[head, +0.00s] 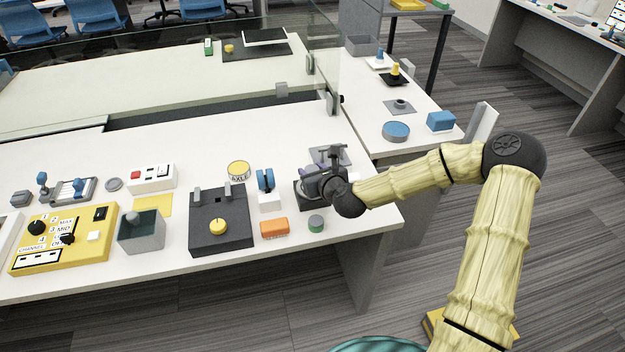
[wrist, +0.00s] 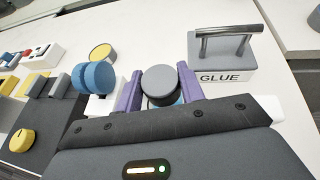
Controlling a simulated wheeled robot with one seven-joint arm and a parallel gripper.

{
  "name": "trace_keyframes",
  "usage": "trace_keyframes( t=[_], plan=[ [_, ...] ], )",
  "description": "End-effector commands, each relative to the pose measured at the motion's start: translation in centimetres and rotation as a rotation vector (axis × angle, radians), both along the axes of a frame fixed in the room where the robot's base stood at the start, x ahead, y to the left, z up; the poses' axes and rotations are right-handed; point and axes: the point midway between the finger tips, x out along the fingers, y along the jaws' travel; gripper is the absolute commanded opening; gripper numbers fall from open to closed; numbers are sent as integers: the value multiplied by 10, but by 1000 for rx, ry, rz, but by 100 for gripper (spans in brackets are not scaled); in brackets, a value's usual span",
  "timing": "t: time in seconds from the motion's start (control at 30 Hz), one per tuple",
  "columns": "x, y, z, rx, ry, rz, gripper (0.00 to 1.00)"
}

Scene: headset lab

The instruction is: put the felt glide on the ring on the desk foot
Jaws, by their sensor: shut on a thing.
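My gripper (head: 314,174) is over the right part of the near desk. In the wrist view its two purple fingers (wrist: 160,92) are shut on a round piece with a flat grey top and a dark lower part, which I take to be the felt glide (wrist: 159,80). My gripper hides most of this piece in the head view. A grey square plate with a round raised ring-like part, which looks like the desk foot (head: 400,106), lies on the right-hand desk, well apart from my gripper. It does not show in the wrist view.
A grey block with a metal handle, marked GLUE (wrist: 222,75), stands just beyond my gripper.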

Motion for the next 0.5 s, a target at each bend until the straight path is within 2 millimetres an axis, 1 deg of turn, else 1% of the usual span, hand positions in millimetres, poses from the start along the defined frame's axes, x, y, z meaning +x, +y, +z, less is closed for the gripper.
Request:
trace_keyframes(
  t=[0.1, 0.2, 0.5],
  plan=[
    [0, 1, -20, 1, 4, 0, 17],
    [0, 1, -31, -1, 2, 1, 17],
    [0, 0, -33, 0, 1, 0, 17]
  ],
)
